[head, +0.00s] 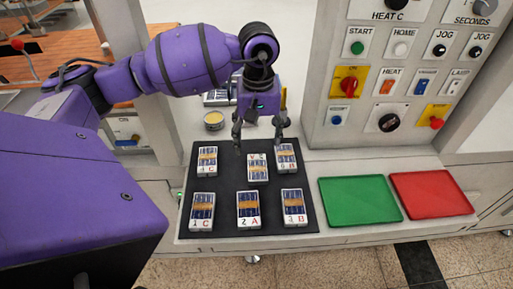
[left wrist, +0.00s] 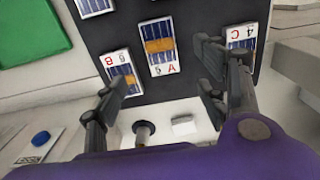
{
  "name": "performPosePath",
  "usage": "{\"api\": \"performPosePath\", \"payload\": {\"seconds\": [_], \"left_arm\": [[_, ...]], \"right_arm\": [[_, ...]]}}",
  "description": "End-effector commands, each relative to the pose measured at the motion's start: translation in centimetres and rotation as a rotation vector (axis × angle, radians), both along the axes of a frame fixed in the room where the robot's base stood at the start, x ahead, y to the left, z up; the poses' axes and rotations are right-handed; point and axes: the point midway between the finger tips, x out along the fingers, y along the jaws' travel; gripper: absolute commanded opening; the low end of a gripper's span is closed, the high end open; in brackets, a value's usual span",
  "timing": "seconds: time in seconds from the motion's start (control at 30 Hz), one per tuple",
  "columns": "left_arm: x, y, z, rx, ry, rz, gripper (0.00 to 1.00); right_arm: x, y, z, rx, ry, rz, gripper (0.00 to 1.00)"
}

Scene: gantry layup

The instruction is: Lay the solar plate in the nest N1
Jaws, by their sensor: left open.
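Several small solar plates with blue cells, an orange band and white label ends lie in two rows on a black mat (head: 225,180). They are marked with numbers and letters, such as the front left plate 1 C (head: 202,209), front middle 2 A (head: 248,208) and front right 3 B (head: 294,205). My left gripper (head: 258,143) is open and empty, pointing down just behind the back middle plate (head: 257,170). In the left wrist view this plate, marked A (left wrist: 159,45), shows between the open fingers (left wrist: 160,72). I cannot make out a nest marked N1. My right gripper is out of view.
A green tray (head: 360,201) and a red tray (head: 432,193) lie right of the mat. A control panel (head: 400,75) with buttons and switches rises behind them.

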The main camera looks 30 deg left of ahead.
Motion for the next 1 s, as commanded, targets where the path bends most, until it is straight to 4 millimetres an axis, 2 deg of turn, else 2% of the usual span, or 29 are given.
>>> {"api": "performPosePath", "payload": {"seconds": [0.03, 0.07, 0.47, 0.7, 0.97, 1.0], "left_arm": [[-0.1, 0.1, -2.0, 0.002, 0.013, 0.001, 0.66], [0.0, 0.1, -2.6, 0.001, 0.010, 0.000, 0.66], [0.1, 0.2, -6.1, 0.001, 0.009, 0.000, 0.66], [0.1, 0.3, -9.9, 0.000, 0.012, -0.001, 0.66], [0.3, 0.4, -10.1, 0.002, 0.002, -0.001, 0.66], [0.3, 0.4, -10.1, 0.001, 0.002, -0.001, 0.63]], "right_arm": [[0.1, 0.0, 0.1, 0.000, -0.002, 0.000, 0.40], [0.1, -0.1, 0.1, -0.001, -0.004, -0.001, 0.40], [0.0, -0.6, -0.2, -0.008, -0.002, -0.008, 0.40], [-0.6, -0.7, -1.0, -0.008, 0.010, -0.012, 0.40], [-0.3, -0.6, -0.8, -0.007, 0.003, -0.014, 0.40], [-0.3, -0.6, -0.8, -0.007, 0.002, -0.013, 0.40]]}}
